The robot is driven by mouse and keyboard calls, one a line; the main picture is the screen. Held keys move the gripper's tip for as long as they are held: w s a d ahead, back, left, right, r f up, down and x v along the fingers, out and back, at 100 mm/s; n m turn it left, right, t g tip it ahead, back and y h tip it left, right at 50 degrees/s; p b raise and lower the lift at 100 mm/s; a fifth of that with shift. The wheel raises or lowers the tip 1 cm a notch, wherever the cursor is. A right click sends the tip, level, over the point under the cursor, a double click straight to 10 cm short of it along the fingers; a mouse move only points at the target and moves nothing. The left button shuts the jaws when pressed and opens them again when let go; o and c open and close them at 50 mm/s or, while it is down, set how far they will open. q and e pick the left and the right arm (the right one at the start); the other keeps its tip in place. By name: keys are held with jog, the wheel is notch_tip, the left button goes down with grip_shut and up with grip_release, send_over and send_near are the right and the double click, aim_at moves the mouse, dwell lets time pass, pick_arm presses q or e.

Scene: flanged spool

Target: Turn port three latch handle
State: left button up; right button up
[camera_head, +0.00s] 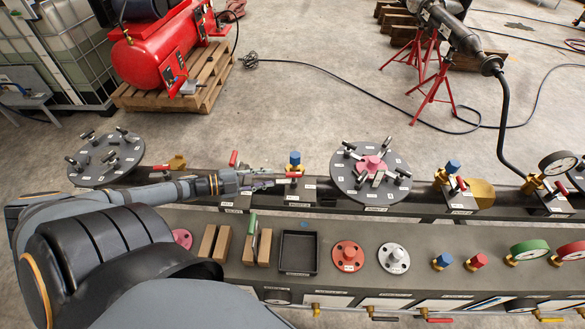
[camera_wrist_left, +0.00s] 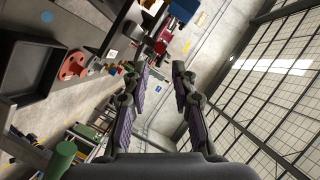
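A red latch handle (camera_head: 294,175) sits below a blue-capped fitting (camera_head: 295,158) on the rear pipe. Other red handles stand left on the pipe (camera_head: 233,158) and right of the large disc (camera_head: 461,184). Port numbers are too small to read. My left gripper (camera_head: 272,182) reaches in from the left, its fingertips just left of the middle red handle; contact cannot be told. In the left wrist view my left gripper (camera_wrist_left: 160,70) has its fingers apart with nothing visibly between them. Red and blue parts show beyond the fingertips. My right gripper is not in view.
A large grey flange disc (camera_head: 345,188) with clamps is right of the fitting, another (camera_head: 85,178) at far left.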

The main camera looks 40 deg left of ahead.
aim_at(287, 176)
pick_arm(q)
jog(key=b+x, duration=0.2)
jog(key=x, duration=0.1)
jog(key=b+x, duration=0.6)
jog(key=shift+f, duration=0.4)
jog(key=shift+w+d+r+b, duration=0.25)
jog(key=shift+d+b, duration=0.1)
jog(key=shift+w, duration=0.1)
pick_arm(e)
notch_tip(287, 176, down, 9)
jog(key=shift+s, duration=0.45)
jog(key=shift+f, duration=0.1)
pick_arm(q)
grip_shut()
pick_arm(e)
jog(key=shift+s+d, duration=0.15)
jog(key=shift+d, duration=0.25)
